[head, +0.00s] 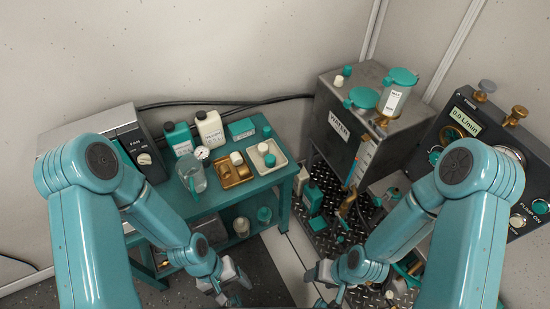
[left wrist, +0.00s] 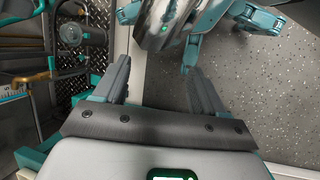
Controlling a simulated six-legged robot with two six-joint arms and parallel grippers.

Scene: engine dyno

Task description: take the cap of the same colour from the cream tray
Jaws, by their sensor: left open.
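The cream tray (head: 280,155) sits on the right part of the teal bench. In it are a white cap (head: 262,148) and a teal cap (head: 270,160), side by side. My left gripper (head: 238,287) is low in front of the bench, below and well apart from the tray. In the left wrist view its two fingers (left wrist: 162,78) are spread with nothing between them, over speckled floor and a pale strip. My right gripper (head: 325,284) is low near the middle of the head view; its fingers are too small and covered to read.
A brown tray (head: 228,182) with a white cap (head: 236,158) stands left of the cream tray. A clear jug (head: 192,174), a teal bottle (head: 180,139) and a white bottle (head: 210,131) crowd the bench. The grey water unit (head: 335,126) stands to the right.

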